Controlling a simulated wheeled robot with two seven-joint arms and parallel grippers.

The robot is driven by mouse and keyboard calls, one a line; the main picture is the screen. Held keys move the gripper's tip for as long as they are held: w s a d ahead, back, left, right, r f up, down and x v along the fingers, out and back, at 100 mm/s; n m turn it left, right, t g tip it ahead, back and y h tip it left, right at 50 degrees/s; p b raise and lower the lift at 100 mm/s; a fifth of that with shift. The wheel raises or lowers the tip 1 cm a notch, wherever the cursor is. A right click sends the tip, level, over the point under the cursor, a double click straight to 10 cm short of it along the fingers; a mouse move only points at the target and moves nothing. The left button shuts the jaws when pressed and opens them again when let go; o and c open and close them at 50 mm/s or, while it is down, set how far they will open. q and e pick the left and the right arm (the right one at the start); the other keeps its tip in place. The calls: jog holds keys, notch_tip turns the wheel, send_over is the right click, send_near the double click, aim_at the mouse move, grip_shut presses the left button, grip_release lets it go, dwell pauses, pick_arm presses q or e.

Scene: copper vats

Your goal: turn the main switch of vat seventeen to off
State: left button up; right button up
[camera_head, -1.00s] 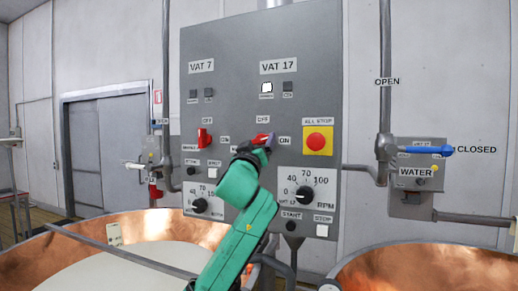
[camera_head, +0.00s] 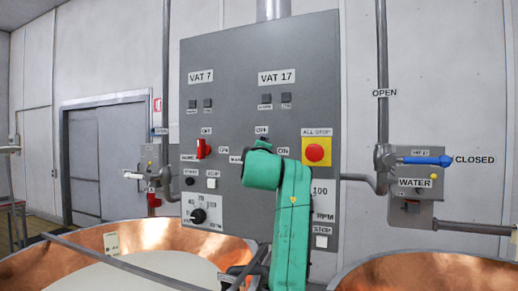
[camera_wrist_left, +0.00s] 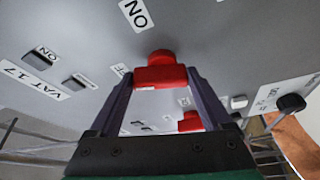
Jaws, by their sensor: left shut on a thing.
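The main switch of vat seventeen (camera_wrist_left: 160,76) is a red knob on the grey panel. In the wrist view it sits between the two fingers of my left gripper (camera_wrist_left: 161,82), which is shut on it. In the head view my left gripper (camera_head: 263,145) and green wrist hide this switch. The OFF label shows just above the gripper and ON just right of it. Which mark the handle points to cannot be told. Both small lamps under the VAT 17 label (camera_head: 277,77) are dark. My right gripper is not in view.
The similar red switch of vat seven (camera_head: 202,149) is to the left, its handle upright. A red all-stop button (camera_head: 315,152) on yellow is close on the right. Speed dials and start-stop buttons lie below. Copper vats (camera_head: 400,270) stand in front; a blue-handled water valve (camera_head: 428,160) is right.

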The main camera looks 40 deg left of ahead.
pick_arm(q)
jog(key=n+g+p, duration=0.1)
jog(key=n+p, duration=0.1)
jog(key=n, duration=0.1)
jog(key=shift+h, duration=0.4)
jog(key=shift+a+n, duration=0.1)
jog(key=shift+n, duration=0.3)
jog(key=o, duration=0.9)
jog(key=shift+o, duration=1.3)
jog(key=shift+s, duration=0.15)
